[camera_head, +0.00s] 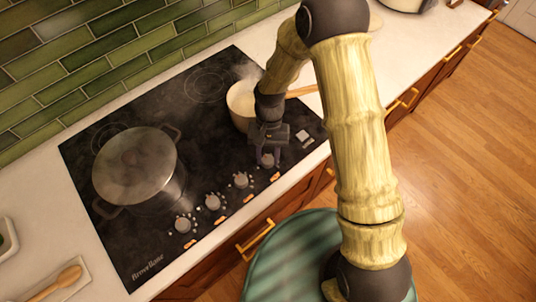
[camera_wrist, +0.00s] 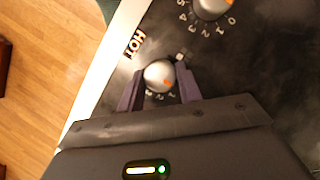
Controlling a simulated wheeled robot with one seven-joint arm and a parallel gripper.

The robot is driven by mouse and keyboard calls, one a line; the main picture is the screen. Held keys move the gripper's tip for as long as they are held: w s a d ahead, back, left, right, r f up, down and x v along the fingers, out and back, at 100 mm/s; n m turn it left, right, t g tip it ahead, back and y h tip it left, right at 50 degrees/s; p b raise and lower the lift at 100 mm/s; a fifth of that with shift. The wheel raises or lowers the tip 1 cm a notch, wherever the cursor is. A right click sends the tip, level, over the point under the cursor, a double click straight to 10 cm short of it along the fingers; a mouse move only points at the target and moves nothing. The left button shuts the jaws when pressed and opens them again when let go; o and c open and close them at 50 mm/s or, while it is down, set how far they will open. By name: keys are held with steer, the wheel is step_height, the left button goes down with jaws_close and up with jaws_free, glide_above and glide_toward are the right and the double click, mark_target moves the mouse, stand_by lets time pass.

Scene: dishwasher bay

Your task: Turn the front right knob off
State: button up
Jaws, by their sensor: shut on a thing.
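A row of grey knobs runs along the front edge of the black cooktop (camera_head: 205,130). My gripper (camera_head: 268,153) points down at the right end of this row, shut on the rightmost knob (camera_head: 269,160). In the wrist view my gripper's two dark fingers (camera_wrist: 159,84) stand on either side of this round silver knob (camera_wrist: 159,74). An orange mark shows on its lower right edge. Its dial numbers are partly hidden by the fingers. A neighbouring knob (camera_wrist: 211,6) has a numbered dial. I cannot tell from the pictures which burner the held knob serves.
A large lidded pot (camera_head: 134,165) stands on the left burners. A pale saucepan (camera_head: 241,104), with steam above it, stands close behind my gripper, its handle pointing right. A wooden spoon (camera_head: 60,281) lies at the lower left.

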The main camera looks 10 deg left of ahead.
steer(key=o, duration=1)
steer(key=shift+w, duration=0.1)
steer(key=b+v, duration=0.2)
steer(key=v, duration=1.5)
steer(key=shift+r+b, duration=0.25)
steer(key=shift+b, duration=0.05)
steer(key=s+d+t, duration=0.3)
steer(key=s+d, duration=0.1)
steer(key=d, duration=0.7)
steer(key=s+d+m+t, duration=0.1)
steer(key=s+d+t, duration=0.3)
steer(key=d, duration=0.8)
steer(key=shift+s+f, duration=0.25)
steer(key=shift+s, duration=0.2)
